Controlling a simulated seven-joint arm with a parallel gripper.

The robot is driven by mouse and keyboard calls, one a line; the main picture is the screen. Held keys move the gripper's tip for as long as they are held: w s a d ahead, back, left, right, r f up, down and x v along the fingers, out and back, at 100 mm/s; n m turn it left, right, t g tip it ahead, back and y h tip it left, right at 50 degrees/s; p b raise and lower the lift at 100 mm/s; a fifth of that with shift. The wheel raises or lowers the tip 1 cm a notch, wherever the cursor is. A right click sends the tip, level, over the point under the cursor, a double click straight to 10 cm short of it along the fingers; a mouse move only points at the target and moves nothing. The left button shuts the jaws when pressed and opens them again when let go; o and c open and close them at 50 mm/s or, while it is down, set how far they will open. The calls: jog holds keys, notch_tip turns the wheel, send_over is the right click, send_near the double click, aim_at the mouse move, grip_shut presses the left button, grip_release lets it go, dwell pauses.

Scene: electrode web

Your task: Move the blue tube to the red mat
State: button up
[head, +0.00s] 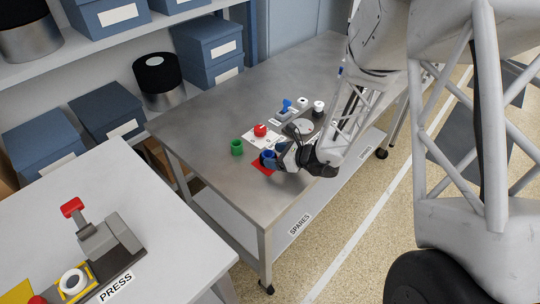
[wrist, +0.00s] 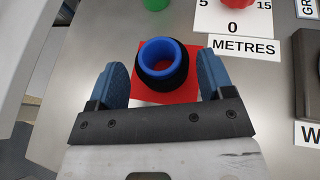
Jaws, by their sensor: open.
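The blue tube (wrist: 147,49) shows in the wrist view as a blue ring with a dark band around its outside. It appears upright on the red mat (wrist: 190,91), between my open fingers. My gripper (wrist: 162,78) is open, with one blue finger on each side of the tube and a visible gap on each side. In the head view the tube (head: 269,155) is partly hidden by my gripper (head: 274,160), and only part of the red mat (head: 261,169) shows.
A green tube (head: 237,147) stands left of the mat. A red object (head: 260,130) sits on a white numbered card (head: 254,140) behind it. A grey disc-topped device (head: 299,126) and a blue-handled item (head: 286,106) are further back. The table's left part is clear.

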jog(key=shift+v, duration=4.45)
jog(key=shift+r, duration=0.1)
jog(key=s+a+r+n+g+h, duration=0.25)
jog(key=s+r+n+g, duration=0.35)
jog(key=s+r+n, duration=0.75)
jog(key=s+d+r+n+t+h, duration=0.1)
jog(key=s+d+r+n+h, duration=0.7)
jog(key=s, duration=0.5)
notch_tip(320, 180, up, 4)
jog(key=shift+s+d+f+n+t+h, duration=0.1)
jog(key=shift+s+d+n+t+h, duration=0.3)
jog(key=shift+n+h, duration=0.55)
